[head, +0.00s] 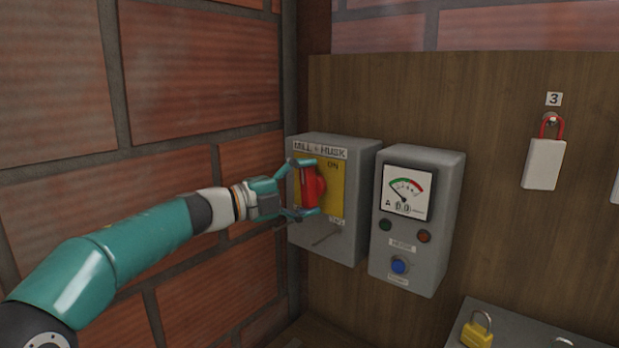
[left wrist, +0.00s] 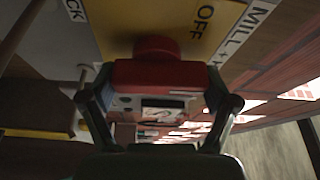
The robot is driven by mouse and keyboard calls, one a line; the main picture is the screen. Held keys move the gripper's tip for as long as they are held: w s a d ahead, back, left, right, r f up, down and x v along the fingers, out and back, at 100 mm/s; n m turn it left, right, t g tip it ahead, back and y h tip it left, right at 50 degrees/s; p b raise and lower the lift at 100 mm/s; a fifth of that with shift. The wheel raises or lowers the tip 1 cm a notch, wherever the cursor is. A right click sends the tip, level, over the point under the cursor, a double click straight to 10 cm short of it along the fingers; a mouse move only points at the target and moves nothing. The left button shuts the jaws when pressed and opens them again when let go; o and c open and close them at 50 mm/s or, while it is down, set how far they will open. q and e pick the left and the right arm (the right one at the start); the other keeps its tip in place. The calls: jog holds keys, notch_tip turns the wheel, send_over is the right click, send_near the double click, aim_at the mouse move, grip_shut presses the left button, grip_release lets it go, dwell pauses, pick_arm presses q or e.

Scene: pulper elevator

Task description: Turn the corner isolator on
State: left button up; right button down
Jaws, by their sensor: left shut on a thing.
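The corner isolator (head: 343,245) is a grey box labelled "MILL + HUSK", mounted in the corner. Its front has a yellow plate (head: 336,200) with "ON" readable at the upper right. A red handle (head: 311,186) stands about upright on the plate. My left gripper (head: 305,188) reaches in from the left and is shut on the red handle, one finger above it and one below. In the left wrist view, the red handle (left wrist: 160,74) lies between both fingers, and "OFF" shows on the yellow plate (left wrist: 183,20). My right gripper is out of view.
A grey meter box (head: 415,225) with a dial, two lamps and a blue button (head: 399,265) stands close to the right. A tag with red shackle (head: 544,160) hangs under number 3. A yellow padlock (head: 477,333) is at bottom right. A brick wall (head: 200,80) borders the left.

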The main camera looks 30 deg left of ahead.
pick_arm(q)
jog(key=shift+d+f+m+p, duration=0.15)
jog(key=shift+f+m+p, duration=0.15)
jog(key=shift+m, duration=0.2)
jog(key=shift+g, duration=0.3)
jog(key=o, duration=0.9)
jog(key=shift+r, duration=0.2)
